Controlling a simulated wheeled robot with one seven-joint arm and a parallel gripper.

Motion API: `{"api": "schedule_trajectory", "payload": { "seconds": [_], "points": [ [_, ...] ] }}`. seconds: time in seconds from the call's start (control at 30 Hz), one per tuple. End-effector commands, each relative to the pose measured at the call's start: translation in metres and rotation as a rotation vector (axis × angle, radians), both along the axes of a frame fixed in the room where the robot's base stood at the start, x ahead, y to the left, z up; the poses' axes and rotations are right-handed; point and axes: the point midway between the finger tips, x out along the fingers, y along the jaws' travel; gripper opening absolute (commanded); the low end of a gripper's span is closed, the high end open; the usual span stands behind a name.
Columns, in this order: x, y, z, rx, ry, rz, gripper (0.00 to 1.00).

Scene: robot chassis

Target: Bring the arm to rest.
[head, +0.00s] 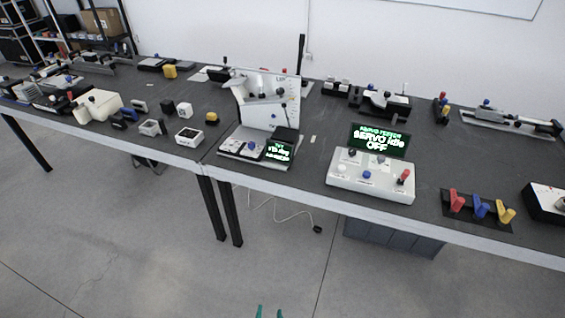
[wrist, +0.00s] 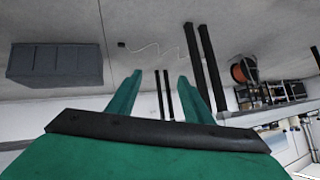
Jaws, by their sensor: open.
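The rest of my arm is out of that view. In the wrist view the gripper (wrist: 160,77) has its two green fingers apart, with nothing between them. The wrist picture looks upside down, with the floor at the top.
A long dark table (head: 320,165) crosses the head view, bearing a white control box (head: 370,180), a white upright panel device (head: 268,105) and colored levers (head: 481,208). A grey bin (wrist: 55,65) stands under it. The floor in front is clear.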

Motion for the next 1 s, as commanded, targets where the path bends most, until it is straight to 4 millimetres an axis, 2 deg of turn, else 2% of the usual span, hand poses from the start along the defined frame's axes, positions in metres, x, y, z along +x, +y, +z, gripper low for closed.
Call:
{"api": "schedule_trajectory", "payload": {
  "seconds": [0.03, 0.27, 0.47, 0.6, 0.8, 0.9, 1.0],
  "points": [
    [-0.02, -0.005, 0.006, -0.008, -0.017, 0.01, 0.46],
    [-0.086, -0.019, 0.051, -0.054, -0.127, 0.059, 0.46],
    [-0.139, -0.028, 0.104, -0.106, -0.225, 0.085, 0.46],
    [-0.171, -0.033, 0.148, -0.148, -0.293, 0.095, 0.46],
    [-0.208, -0.039, 0.216, -0.214, -0.385, 0.098, 0.46],
    [-0.219, -0.042, 0.243, -0.242, -0.421, 0.095, 0.46],
    [-0.226, -0.043, 0.262, -0.263, -0.445, 0.091, 0.46]
  ]
}}
